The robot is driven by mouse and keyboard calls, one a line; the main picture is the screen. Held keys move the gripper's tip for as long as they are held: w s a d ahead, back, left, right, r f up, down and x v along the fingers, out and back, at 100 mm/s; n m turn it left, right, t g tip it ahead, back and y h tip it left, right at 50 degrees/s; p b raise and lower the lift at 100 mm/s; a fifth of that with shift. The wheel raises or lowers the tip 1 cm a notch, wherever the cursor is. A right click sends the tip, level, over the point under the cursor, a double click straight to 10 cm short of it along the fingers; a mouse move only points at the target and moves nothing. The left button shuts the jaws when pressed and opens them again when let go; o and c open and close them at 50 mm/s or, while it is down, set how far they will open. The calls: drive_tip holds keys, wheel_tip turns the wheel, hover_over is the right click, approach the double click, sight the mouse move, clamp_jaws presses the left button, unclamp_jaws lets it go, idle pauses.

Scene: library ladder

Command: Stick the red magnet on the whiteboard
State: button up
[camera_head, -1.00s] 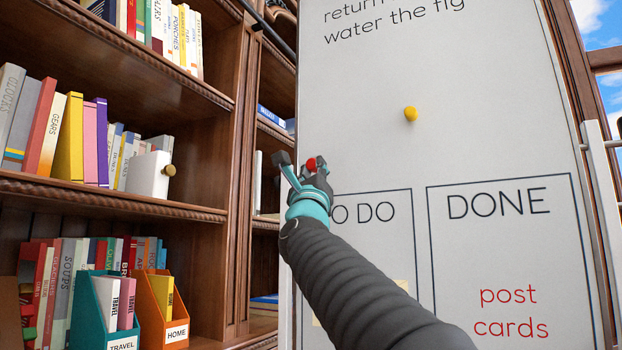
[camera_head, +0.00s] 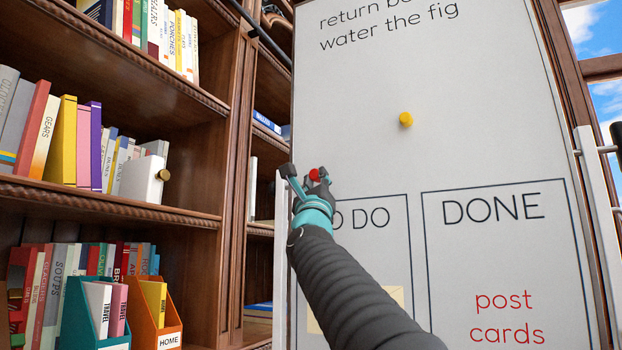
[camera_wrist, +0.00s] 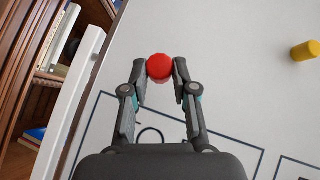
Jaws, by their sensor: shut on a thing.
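The red magnet (camera_head: 314,174) is small and round. It also shows in the wrist view (camera_wrist: 160,67), between the fingertips of my gripper (camera_wrist: 161,82). My gripper (camera_head: 315,180) is shut on it, with the magnet at the tip end. The whiteboard (camera_head: 480,90) is tall and white and fills the right of the head view. The gripper and magnet appear in front of its left part, just above the "TO DO" box. I cannot tell whether the magnet touches the board.
A yellow magnet (camera_head: 405,119) is on the board, up and right of my gripper; it also shows in the wrist view (camera_wrist: 305,50). A wooden bookcase (camera_head: 190,215) with books stands left. The board's pale frame edge (camera_wrist: 70,100) is left of my gripper. The board above the boxes is mostly bare.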

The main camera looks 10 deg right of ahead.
drive_tip(key=shift+w+d, duration=0.7)
drive_tip(key=shift+w, duration=0.2)
drive_tip(key=shift+w+d, duration=0.65)
drive_tip(key=shift+w, duration=0.2)
drive_tip(key=o, duration=1)
drive_tip(key=v, duration=1.2)
